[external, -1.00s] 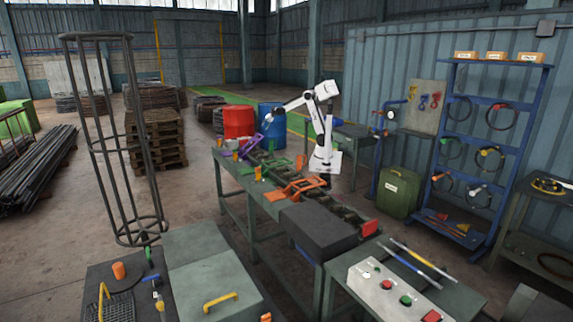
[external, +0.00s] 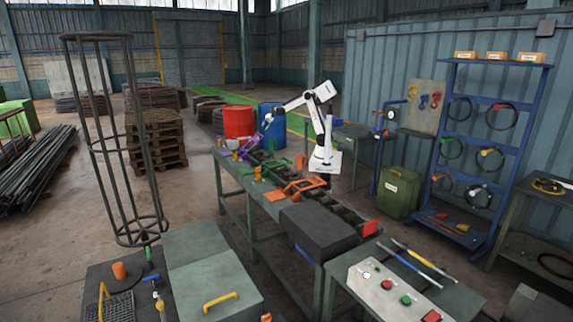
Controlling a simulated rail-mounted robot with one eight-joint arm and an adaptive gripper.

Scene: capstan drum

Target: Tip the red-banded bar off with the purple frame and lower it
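The purple frame (external: 250,146) is near the far left end of the long green bench (external: 232,176), and it stands tilted. My gripper (external: 267,121) is just above the upper end of the purple frame. It is too small to tell whether its fingers are open or shut, or whether they touch the frame. I cannot make out a red-banded bar; it may be hidden or too small among the parts on the bench.
A green frame (external: 272,166) and an orange frame (external: 304,186) sit along the same bench. Small orange blocks stand on its left side. A red drum (external: 238,122) and a blue drum (external: 266,113) stand behind it. A dark box (external: 318,228) covers the near end.

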